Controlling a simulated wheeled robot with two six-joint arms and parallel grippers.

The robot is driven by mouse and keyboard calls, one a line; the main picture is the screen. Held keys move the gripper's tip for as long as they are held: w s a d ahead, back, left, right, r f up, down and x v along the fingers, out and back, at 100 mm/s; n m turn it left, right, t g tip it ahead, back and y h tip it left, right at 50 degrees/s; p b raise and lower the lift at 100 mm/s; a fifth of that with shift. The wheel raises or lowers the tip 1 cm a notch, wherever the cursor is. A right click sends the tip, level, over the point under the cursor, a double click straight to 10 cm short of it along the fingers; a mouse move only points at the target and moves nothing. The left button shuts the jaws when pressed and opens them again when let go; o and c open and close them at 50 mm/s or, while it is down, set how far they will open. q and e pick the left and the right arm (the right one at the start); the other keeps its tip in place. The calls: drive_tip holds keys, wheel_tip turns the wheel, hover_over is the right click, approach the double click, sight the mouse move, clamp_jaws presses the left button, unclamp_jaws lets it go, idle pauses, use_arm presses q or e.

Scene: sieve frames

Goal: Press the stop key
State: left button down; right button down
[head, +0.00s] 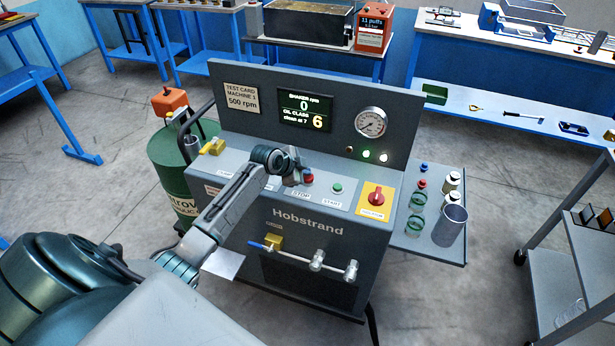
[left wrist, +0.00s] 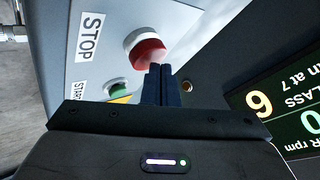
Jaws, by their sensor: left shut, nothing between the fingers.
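The red stop key (head: 308,178) is on the sloped panel of the grey Hobstrand machine (head: 330,225), above its STOP label (head: 301,194). In the left wrist view the red key (left wrist: 149,48) has a white collar and stands beside the STOP label (left wrist: 90,37). My left gripper (head: 300,176) is shut and empty, just left of the key in the head view. In the left wrist view its shut fingertips (left wrist: 160,67) overlap the key's lower edge. I cannot tell whether they touch it. My right gripper is not in view.
A green start key (head: 337,187) and a red rotary switch (head: 376,196) on yellow are to the right. The display (head: 305,109) reads 0 rpm and oil class 6. A side shelf (head: 447,239) holds jars and a grey cup. A green drum (head: 178,170) stands left.

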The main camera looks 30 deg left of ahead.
use_arm(q)
drive_tip(key=shift+f, duration=0.3)
idle(0.5)
drive_tip(key=shift+r+p, duration=0.5)
drive_tip(key=shift+r, duration=0.35)
